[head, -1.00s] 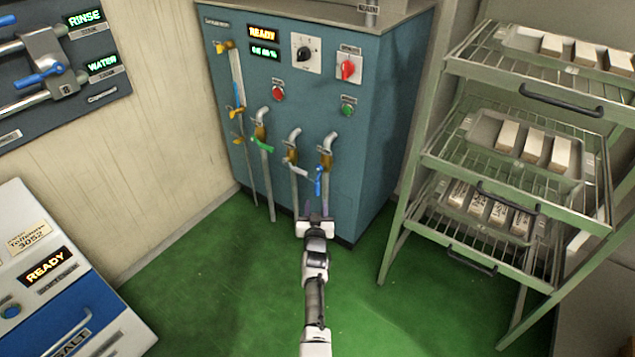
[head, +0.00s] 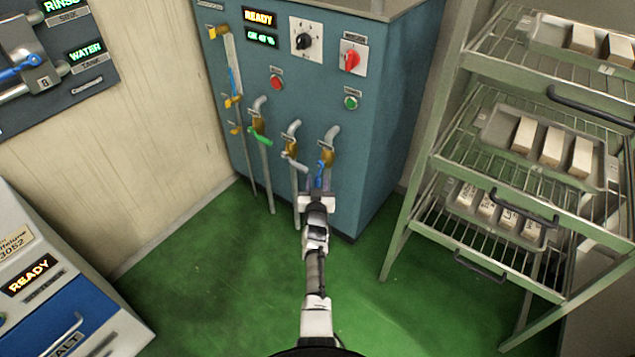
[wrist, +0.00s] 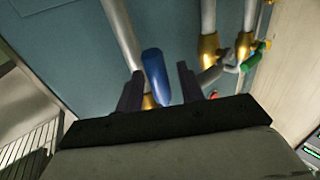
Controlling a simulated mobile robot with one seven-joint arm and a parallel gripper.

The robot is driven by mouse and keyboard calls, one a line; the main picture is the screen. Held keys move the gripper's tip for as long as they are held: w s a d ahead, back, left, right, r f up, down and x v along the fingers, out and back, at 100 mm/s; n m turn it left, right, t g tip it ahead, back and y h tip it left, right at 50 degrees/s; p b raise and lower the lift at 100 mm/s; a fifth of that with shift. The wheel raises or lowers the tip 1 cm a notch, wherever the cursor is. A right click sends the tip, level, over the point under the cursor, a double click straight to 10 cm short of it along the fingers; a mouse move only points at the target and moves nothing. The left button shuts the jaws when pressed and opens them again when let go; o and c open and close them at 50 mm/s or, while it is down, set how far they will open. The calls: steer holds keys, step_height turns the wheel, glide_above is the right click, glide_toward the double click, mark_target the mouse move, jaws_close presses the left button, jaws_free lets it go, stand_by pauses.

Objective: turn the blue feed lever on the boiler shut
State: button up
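The boiler (head: 375,125) is a blue-teal cabinet with several pipes and brass valves on its front. The blue feed lever (head: 321,171) is on the rightmost valve and hangs downward from it. My gripper (head: 318,184) is at the lever's lower end. In the wrist view the blue lever (wrist: 155,76) shows between the two dark fingers of my gripper (wrist: 160,85). The fingers are apart, with a gap visible on the right of the lever; whether the left finger touches it I cannot tell. The gripper partly hides the lever's lower end in the head view.
A white lever (head: 294,161) and a green lever (head: 261,135) sit on the valves to the left. A green wire rack (head: 440,185) with trays of pale blocks stands at right. A grey-and-blue machine (head: 70,310) is at lower left. The green floor between is clear.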

jaws_close()
steer(key=shift+d+r, duration=0.1)
